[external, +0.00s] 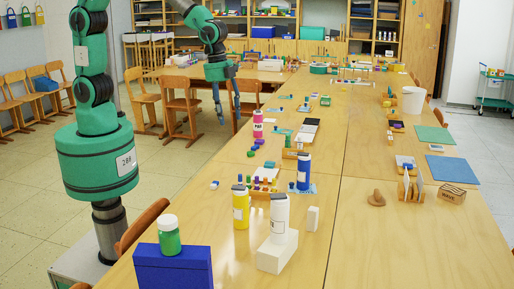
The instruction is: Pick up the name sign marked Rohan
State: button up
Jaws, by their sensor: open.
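I cannot pick out a name sign marked Rohan; most lettering is too small to read. A small wooden block (452,193) with dark lettering sits on the right part of the long table, but I cannot read it surely. A small white upright block (313,218) stands near the front, with no readable name. My gripper (227,112) hangs with its fingers down and apart, by the table's left edge. It is open and nothing shows between its fingers.
The long wooden table (375,250) carries a blue box (173,267), a yellow bottle (241,208), a white bottle (280,217), a blue bottle (304,172) and a pink bottle (257,124). Wooden chairs (181,108) stand at left. The table's front right is bare.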

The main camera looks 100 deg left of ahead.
jog(key=w+f+m, duration=0.2)
jog(key=w+f, duration=0.1)
jog(key=f, duration=0.6)
jog(key=w+d+f+m+g, duration=0.1)
jog(key=w+f+m, duration=0.2)
jog(key=f, duration=0.7)
jog(key=shift+w+d+g, duration=0.2)
jog(key=shift+d+g, duration=0.05)
jog(key=shift+g, duration=0.05)
jog(key=shift+f+b, duration=0.9)
jog(key=shift+f, duration=3.3)
jog(key=shift+f, duration=0.15)
jog(key=shift+f+b, duration=0.7)
jog(key=shift+f, duration=1.8)
jog(key=c, duration=1)
